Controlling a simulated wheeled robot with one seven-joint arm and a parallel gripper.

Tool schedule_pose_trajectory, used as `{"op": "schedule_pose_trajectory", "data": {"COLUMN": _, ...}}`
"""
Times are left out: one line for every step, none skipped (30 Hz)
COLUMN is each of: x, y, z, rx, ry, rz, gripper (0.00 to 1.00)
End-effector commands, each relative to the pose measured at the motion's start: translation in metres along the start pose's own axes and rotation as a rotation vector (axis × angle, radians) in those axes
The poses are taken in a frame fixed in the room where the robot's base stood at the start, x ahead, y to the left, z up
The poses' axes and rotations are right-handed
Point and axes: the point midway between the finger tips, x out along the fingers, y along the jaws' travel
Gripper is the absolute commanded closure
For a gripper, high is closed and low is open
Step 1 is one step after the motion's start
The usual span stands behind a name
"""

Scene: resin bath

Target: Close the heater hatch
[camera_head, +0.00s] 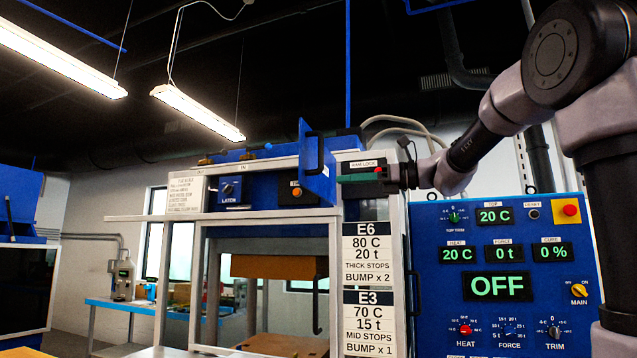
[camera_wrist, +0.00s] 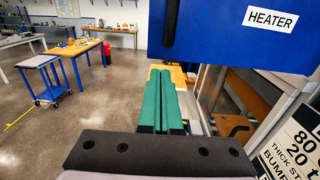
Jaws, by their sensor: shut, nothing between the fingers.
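The heater hatch (camera_head: 321,178) is a blue panel with a dark handle (camera_head: 313,152). It stands swung out at an angle from the upper front of the press frame, so it is open. In the wrist view the hatch (camera_wrist: 222,38) fills the upper right, with a white HEATER label and part of the dark handle (camera_wrist: 171,22). My gripper (camera_head: 342,179) is just right of the hatch in the head view, its green fingers pointing left. In the wrist view the fingers (camera_wrist: 161,74) are together and empty, below the hatch's lower edge. I cannot tell whether they touch it.
A blue control panel (camera_head: 472,264) with displays and knobs stands at the right. White instruction cards (camera_head: 370,252) hang on the frame post below my gripper. A LATCH switch box (camera_head: 229,190) is left of the hatch. A blue cart (camera_wrist: 45,75) and open floor show in the wrist view.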

Motion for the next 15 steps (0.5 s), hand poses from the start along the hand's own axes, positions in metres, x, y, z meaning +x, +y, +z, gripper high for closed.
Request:
{"op": "schedule_pose_trajectory", "data": {"x": 0.012, "y": 0.000, "z": -0.001, "rx": 0.000, "ry": 0.001, "rz": 0.003, "gripper": 1.00}}
{"op": "schedule_pose_trajectory", "data": {"x": 0.018, "y": 0.000, "z": -0.001, "rx": 0.001, "ry": 0.001, "rz": 0.003, "gripper": 1.00}}
{"op": "schedule_pose_trajectory", "data": {"x": 0.027, "y": 0.000, "z": -0.001, "rx": 0.000, "ry": 0.001, "rz": 0.003, "gripper": 1.00}}
{"op": "schedule_pose_trajectory", "data": {"x": 0.033, "y": 0.001, "z": -0.001, "rx": 0.000, "ry": 0.001, "rz": 0.003, "gripper": 1.00}}
{"op": "schedule_pose_trajectory", "data": {"x": 0.039, "y": 0.001, "z": -0.001, "rx": -0.001, "ry": 0.001, "rz": 0.003, "gripper": 1.00}}
{"op": "schedule_pose_trajectory", "data": {"x": 0.046, "y": 0.000, "z": -0.001, "rx": 0.000, "ry": 0.001, "rz": 0.002, "gripper": 1.00}}
{"op": "schedule_pose_trajectory", "data": {"x": 0.051, "y": 0.000, "z": -0.001, "rx": 0.000, "ry": 0.001, "rz": 0.001, "gripper": 1.00}}
{"op": "schedule_pose_trajectory", "data": {"x": 0.056, "y": 0.000, "z": -0.001, "rx": 0.001, "ry": 0.001, "rz": 0.002, "gripper": 1.00}}
{"op": "schedule_pose_trajectory", "data": {"x": 0.061, "y": 0.000, "z": -0.001, "rx": 0.000, "ry": 0.002, "rz": 0.001, "gripper": 1.00}}
{"op": "schedule_pose_trajectory", "data": {"x": 0.065, "y": 0.000, "z": -0.001, "rx": -0.001, "ry": 0.002, "rz": 0.001, "gripper": 1.00}}
{"op": "schedule_pose_trajectory", "data": {"x": 0.068, "y": 0.000, "z": -0.001, "rx": -0.001, "ry": 0.001, "rz": 0.001, "gripper": 1.00}}
{"op": "schedule_pose_trajectory", "data": {"x": 0.072, "y": 0.000, "z": -0.001, "rx": -0.002, "ry": 0.001, "rz": 0.000, "gripper": 1.00}}
{"op": "schedule_pose_trajectory", "data": {"x": 0.074, "y": 0.000, "z": -0.001, "rx": -0.001, "ry": 0.001, "rz": 0.000, "gripper": 1.00}}
{"op": "schedule_pose_trajectory", "data": {"x": 0.076, "y": 0.000, "z": -0.001, "rx": -0.001, "ry": 0.001, "rz": 0.000, "gripper": 1.00}}
{"op": "schedule_pose_trajectory", "data": {"x": 0.078, "y": 0.000, "z": -0.001, "rx": -0.001, "ry": 0.001, "rz": 0.000, "gripper": 1.00}}
